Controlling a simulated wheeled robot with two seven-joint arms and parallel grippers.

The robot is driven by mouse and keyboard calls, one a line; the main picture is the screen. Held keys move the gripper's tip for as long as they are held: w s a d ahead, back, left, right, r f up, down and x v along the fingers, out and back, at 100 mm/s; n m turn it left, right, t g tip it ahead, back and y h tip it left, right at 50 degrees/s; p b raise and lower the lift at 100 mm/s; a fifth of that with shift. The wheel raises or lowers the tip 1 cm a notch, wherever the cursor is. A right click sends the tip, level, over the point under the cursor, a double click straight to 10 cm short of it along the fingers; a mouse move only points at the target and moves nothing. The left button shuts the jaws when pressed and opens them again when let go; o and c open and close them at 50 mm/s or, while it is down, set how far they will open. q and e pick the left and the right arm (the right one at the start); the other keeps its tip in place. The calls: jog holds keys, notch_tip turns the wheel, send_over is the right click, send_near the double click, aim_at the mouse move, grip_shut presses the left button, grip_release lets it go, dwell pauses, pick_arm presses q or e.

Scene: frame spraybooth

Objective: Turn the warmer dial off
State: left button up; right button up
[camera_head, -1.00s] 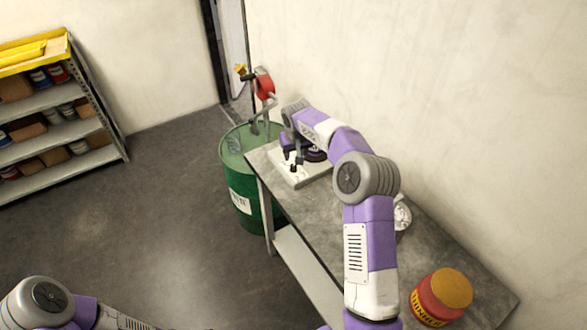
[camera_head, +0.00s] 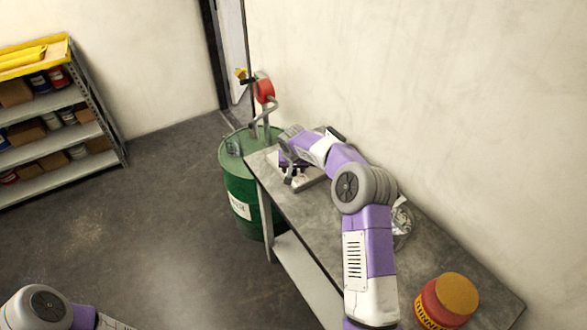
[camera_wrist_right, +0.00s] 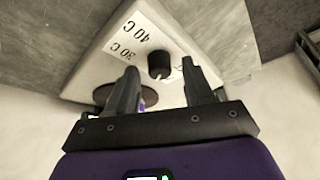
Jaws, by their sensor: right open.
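The white warmer (camera_head: 312,181) sits at the far end of the grey bench, largely covered by my right arm. In the right wrist view, its white face (camera_wrist_right: 180,38) carries "30 C" and "40 C" labels. Its round black dial (camera_wrist_right: 160,65) shows between my right fingertips. My right gripper (camera_wrist_right: 159,67) is open, one finger to each side of the dial in the picture; I cannot tell whether either touches it. In the head view the right gripper (camera_head: 289,178) is over the warmer's near-left side. My left gripper is out of view.
A green drum (camera_head: 238,185) with a red-topped pump stands beside the bench's far end. A red can with an orange lid (camera_head: 447,300) and a crumpled silvery item (camera_head: 402,220) are on the bench (camera_head: 430,255). A shelf rack (camera_head: 55,110) stands at left; the floor between is clear.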

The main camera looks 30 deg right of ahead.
jog(key=shift+f, duration=0.1)
grip_shut()
dwell(0.3)
jog(key=n+p, duration=0.1)
jog(key=n, duration=0.1)
jog(key=n+y+p, duration=0.1)
jog(key=n, duration=0.1)
jog(key=shift+d+t+y+p, duration=0.2)
jog(key=shift+t+y+p, duration=0.1)
jog(key=shift+p, duration=0.1)
jog(key=n+y+p, duration=0.1)
jog(key=n, duration=0.2)
jog(key=shift+d+n+p, duration=0.1)
jog(key=shift+n+p, duration=0.3)
jog(key=n+y, duration=0.1)
jog(key=n, duration=0.2)
jog(key=shift+w+n+y, duration=0.1)
jog(key=shift+n+y, duration=0.2)
jog(key=shift+d+n+g+y+p, duration=0.1)
jog(key=shift+n+g+y+p, duration=0.4)
jog(key=shift+n, duration=1.4)
jog(key=shift+g, duration=0.4)
